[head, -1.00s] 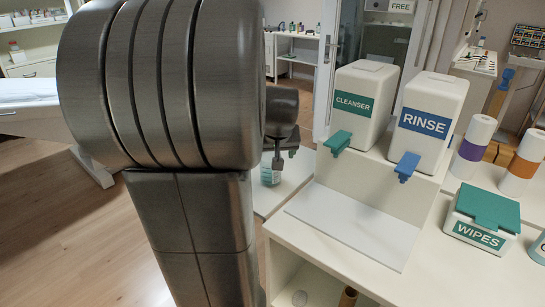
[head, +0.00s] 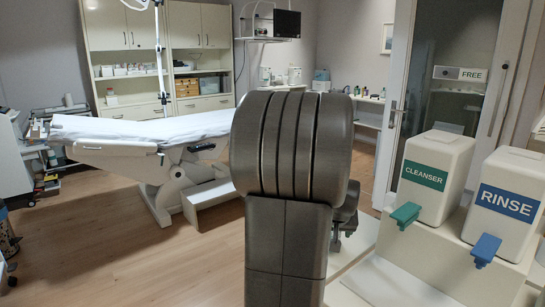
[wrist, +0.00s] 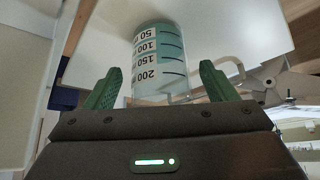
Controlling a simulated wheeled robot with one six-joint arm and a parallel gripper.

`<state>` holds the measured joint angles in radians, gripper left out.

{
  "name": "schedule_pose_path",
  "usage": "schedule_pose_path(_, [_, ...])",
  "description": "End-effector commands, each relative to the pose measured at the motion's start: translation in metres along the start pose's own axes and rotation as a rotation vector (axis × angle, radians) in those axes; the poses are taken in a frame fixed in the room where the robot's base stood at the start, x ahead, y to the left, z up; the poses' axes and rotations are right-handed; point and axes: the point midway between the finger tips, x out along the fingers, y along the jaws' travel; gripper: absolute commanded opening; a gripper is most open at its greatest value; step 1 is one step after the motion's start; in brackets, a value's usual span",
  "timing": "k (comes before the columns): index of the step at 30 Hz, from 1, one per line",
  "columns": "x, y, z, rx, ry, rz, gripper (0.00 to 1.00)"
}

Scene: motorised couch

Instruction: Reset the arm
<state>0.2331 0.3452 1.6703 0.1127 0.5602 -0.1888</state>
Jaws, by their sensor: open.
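My gripper (wrist: 160,70) is open, its two green fingers spread apart in the wrist view. A clear beaker (wrist: 158,55) with volume marks from 50 to 200 shows between and beyond the fingertips. The fingers do not appear to touch it. The beaker is against a white surface (wrist: 235,30). In the head view my arm stands in the middle of the picture and hides most of the gripper; only a dark part of the wrist shows at its right side. I cannot make out the beaker there.
A white counter (head: 365,285) at the right carries a cleanser dispenser (head: 430,170) and a rinse dispenser (head: 505,200). A couch (head: 140,130) with a white sheet stands at the left. Cabinets (head: 160,40) line the back. The wood floor (head: 150,255) before the couch is clear.

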Motion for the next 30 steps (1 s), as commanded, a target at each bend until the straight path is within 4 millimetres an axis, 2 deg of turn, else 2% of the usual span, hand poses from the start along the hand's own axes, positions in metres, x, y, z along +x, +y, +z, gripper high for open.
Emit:
schedule_pose_path(1, [0.011, 0.000, 0.001, 0.000, -0.004, -0.001, 0.79])
schedule_pose_path(6, [0.038, 0.000, 0.003, -0.001, -0.003, 0.000, 0.79])
schedule_pose_path(9, [0.022, 0.000, -0.008, 0.000, 0.004, 0.000, 0.79])
schedule_pose_path(15, [0.009, 0.000, -0.015, 0.000, 0.001, 0.000, 0.79])
schedule_pose_path(30, [0.011, 0.000, -0.014, 0.000, -0.002, 0.000, 0.79])
